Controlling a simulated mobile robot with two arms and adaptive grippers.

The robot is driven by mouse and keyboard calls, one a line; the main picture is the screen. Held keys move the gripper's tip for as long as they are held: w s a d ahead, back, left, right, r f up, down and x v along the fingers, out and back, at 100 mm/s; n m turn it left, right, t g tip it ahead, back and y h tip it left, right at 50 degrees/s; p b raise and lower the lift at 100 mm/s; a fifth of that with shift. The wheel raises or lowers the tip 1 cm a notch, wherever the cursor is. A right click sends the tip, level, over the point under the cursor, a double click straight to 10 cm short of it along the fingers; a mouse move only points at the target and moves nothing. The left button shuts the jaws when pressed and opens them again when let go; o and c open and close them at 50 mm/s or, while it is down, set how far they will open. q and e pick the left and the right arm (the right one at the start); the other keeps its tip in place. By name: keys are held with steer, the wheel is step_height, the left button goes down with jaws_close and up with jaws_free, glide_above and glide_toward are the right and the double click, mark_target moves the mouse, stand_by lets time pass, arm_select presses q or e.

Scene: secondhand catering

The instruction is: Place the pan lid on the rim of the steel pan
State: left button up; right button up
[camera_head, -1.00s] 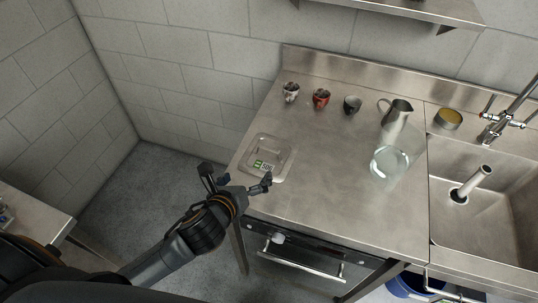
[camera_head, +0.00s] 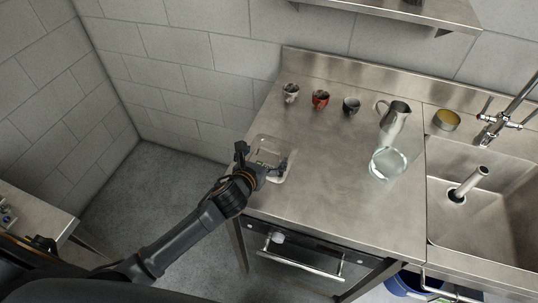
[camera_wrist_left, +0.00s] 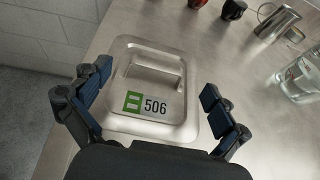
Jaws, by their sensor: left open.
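The pan lid (camera_head: 276,146) is a rectangular steel lid with rounded corners, lying flat near the left edge of the steel counter. My left gripper (camera_head: 262,158) is open over the lid. In the left wrist view its fingers (camera_wrist_left: 156,82) stand apart on either side of the handle, with nothing held between them. I cannot make out a separate steel pan in these views. My right gripper is not in view.
A sink (camera_head: 500,225) is at right. The counter's front middle is clear.

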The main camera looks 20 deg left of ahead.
mark_target(269, 149)
arm_select(q)
steer(key=x, duration=0.4)
steer(key=shift+a, duration=0.1)
steer(key=shift+s, duration=0.1)
steer(key=shift+c, duration=0.4)
steer(key=c, duration=1.4)
